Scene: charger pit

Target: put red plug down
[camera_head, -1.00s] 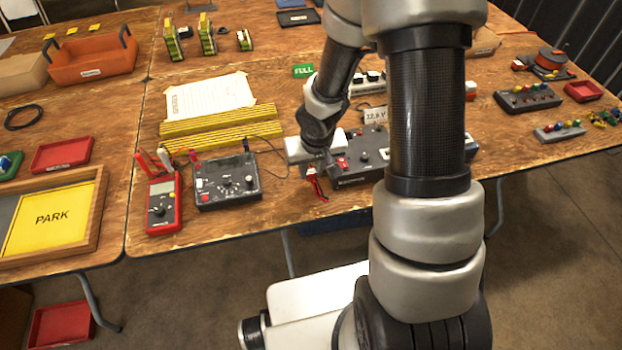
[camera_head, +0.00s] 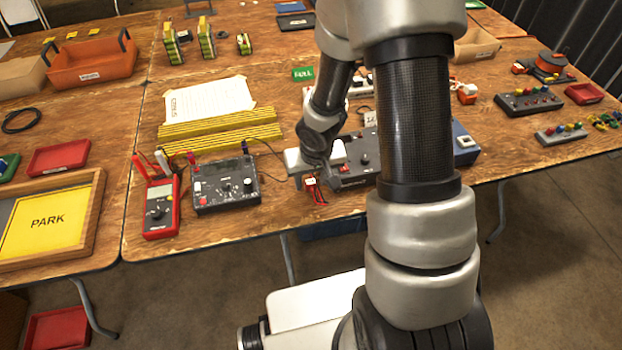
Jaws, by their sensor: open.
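My gripper (camera_head: 312,172) is low over the front edge of the table, at the left end of a dark charger box (camera_head: 352,178). Its jaws are open. A small red plug with red wires (camera_head: 319,194) shows just below and in front of the gripper, at the table edge. I cannot tell whether the plug touches the jaws or what it rests on. My arm hides much of the charger box and the space behind it.
A dark meter box (camera_head: 226,185) and a red multimeter (camera_head: 160,207) stand to the left. Yellow rulers (camera_head: 220,125) and a paper sheet (camera_head: 209,100) lie behind. A red tray (camera_head: 59,157) and a framed PARK board (camera_head: 50,222) are further left.

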